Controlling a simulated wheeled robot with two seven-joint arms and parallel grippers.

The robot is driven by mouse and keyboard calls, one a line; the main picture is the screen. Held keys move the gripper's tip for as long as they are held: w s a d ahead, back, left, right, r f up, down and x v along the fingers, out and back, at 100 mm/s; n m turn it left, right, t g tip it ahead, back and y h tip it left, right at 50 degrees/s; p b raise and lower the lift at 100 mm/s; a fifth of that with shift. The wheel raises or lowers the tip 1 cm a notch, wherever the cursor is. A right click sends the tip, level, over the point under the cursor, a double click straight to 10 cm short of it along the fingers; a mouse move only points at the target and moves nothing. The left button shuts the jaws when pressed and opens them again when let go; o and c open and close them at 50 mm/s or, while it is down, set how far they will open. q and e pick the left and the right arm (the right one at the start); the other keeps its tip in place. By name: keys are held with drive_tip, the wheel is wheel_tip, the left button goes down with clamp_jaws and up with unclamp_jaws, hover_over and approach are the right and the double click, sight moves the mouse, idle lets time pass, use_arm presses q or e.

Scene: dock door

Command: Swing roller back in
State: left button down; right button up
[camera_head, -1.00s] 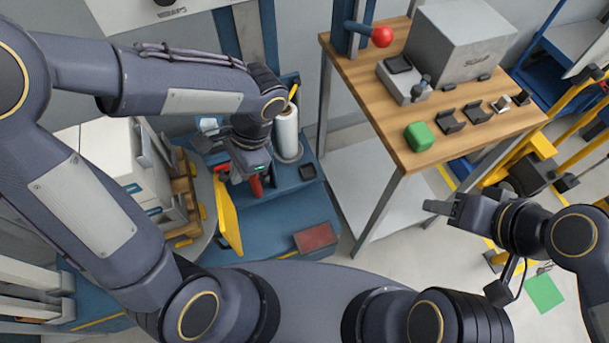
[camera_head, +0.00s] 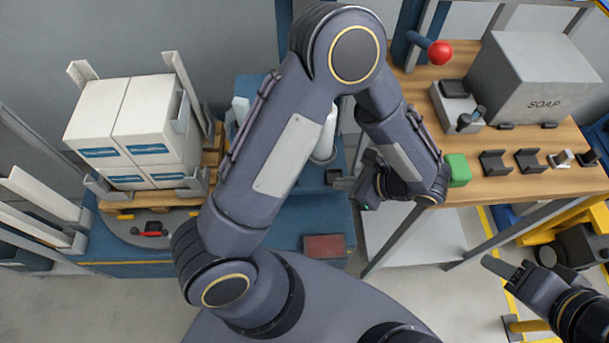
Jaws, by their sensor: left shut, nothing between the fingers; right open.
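A white upright roll (camera_head: 328,135), which looks like the roller, stands on the blue base (camera_head: 285,225) behind my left arm. The arm hides much of it and its mount, so I cannot tell how far it is swung. My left gripper (camera_head: 343,183) is shut and empty, just below and right of the roll, left of the table's green block. I cannot tell if it touches anything. My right gripper (camera_head: 508,266) is open and empty over the floor at the lower right.
White boxes (camera_head: 135,120) are stacked on a pallet (camera_head: 150,198) on a grey round plate at the left. A red-handled tool (camera_head: 152,230) lies before them. A wooden table (camera_head: 500,190) carries a soap box (camera_head: 535,80), a green block (camera_head: 458,170) and small holders. Yellow rails stand at the right.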

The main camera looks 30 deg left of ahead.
use_arm(q)
drive_tip(key=a+r+x, duration=0.2)
drive_tip(key=x, duration=1)
drive_tip(key=shift+a+f, duration=0.15)
drive_tip(key=shift+a, duration=0.15)
use_arm(e)
drive_tip(key=shift+r, duration=0.2)
drive_tip(key=shift+f, duration=0.15)
